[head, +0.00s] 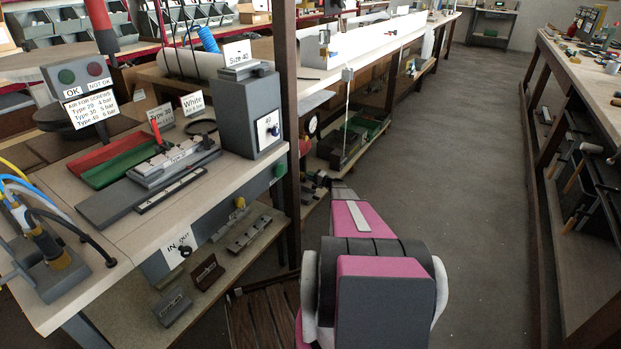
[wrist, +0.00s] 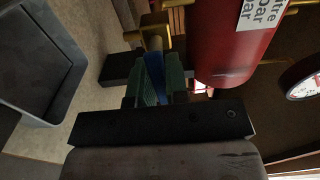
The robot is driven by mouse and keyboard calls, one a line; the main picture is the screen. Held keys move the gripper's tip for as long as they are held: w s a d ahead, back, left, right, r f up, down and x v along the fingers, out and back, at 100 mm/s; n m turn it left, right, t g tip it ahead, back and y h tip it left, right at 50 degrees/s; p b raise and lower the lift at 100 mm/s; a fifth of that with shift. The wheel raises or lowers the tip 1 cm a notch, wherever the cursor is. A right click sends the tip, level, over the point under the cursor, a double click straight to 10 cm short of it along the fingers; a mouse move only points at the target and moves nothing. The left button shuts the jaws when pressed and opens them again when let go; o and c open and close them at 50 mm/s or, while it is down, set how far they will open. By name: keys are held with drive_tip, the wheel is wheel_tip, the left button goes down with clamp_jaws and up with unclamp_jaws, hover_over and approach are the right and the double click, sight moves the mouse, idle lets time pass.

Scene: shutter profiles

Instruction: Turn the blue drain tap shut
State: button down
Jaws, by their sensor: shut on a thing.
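The blue drain tap (wrist: 154,75) shows as a narrow blue strip between the green fingers of my gripper (wrist: 157,84) in the wrist view. My gripper is shut on it, and the fingers hide most of its shape. Its handle angle is hard to tell. A brass-coloured pipe (wrist: 156,43) lies just beyond the fingertips. The red tank (wrist: 235,45) with a white label stands close to the right of the fingers. In the head view my arm reaches toward the shelf beside the dark post, and the tap cannot be made out there.
A dial gauge (wrist: 304,85) is at the right of the wrist view, and a grey tray (wrist: 38,65) is at the left. In the head view a workbench (head: 130,235) stands left, another bench (head: 580,85) right, with clear grey floor (head: 450,180) between.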

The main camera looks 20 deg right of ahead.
idle(0.3)
drive_tip(key=c, duration=1.1)
unclamp_jaws()
drive_tip(key=shift+s, duration=0.15)
drive_tip(key=v, duration=1)
drive_tip(key=shift+s+d, duration=0.2)
drive_tip(key=shift+d, duration=0.05)
drive_tip(key=shift+d, duration=0.1)
